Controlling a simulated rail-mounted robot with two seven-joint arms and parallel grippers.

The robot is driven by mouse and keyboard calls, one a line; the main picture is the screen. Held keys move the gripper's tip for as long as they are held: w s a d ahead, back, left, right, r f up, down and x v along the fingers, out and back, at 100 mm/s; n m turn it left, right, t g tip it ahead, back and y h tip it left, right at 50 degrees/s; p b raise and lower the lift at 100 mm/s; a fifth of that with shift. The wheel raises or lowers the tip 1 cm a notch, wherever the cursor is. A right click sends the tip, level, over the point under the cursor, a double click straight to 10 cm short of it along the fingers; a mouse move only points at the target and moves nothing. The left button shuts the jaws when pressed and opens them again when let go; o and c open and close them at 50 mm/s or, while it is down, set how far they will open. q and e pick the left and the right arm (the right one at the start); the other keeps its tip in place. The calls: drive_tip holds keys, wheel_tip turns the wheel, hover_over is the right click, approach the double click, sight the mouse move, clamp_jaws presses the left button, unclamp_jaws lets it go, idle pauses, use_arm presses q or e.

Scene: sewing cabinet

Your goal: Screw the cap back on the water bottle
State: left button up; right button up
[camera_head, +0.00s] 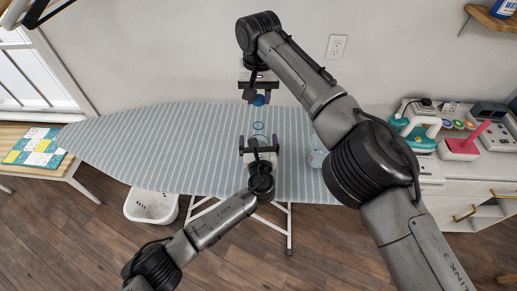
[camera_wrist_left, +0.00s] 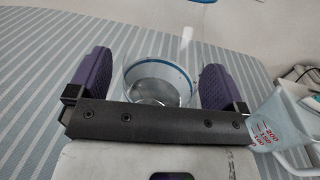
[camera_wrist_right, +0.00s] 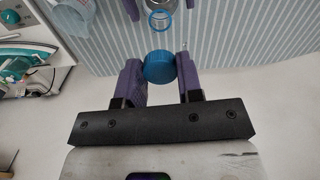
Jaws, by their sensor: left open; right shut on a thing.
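The blue cap (camera_wrist_right: 159,67) is between the purple fingers of my right gripper (camera_wrist_right: 160,80), which is shut on it. In the head view the cap (camera_head: 258,100) hangs from my right gripper (camera_head: 260,95) beyond the bottle. The clear water bottle (camera_wrist_left: 157,80) has a blue ring near its open top and stands on the ironing board. My left gripper (camera_wrist_left: 158,85) is open, with one finger on either side of the bottle. In the head view the bottle's ring (camera_head: 258,126) shows just ahead of my left gripper (camera_head: 259,146). The bottle's lower part is hidden by the gripper.
The striped ironing board (camera_head: 180,140) has free room to the left. A measuring cup (camera_wrist_left: 280,125) stands on the board to the right of the bottle. A white counter (camera_head: 435,165) at right holds a teal iron (camera_head: 416,127) and a pink-red object (camera_head: 466,142). A white basket (camera_head: 151,207) is on the floor.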

use_arm(q)
drive_tip(key=shift+c, duration=0.3)
drive_tip(key=c, duration=1.3)
use_arm(e)
drive_tip(key=shift+s+f, duration=0.1)
drive_tip(key=shift+f, duration=2.45)
drive_tip(key=shift+f, duration=0.1)
drive_tip(key=shift+f, duration=0.8)
drive_tip(key=shift+f, duration=0.55)
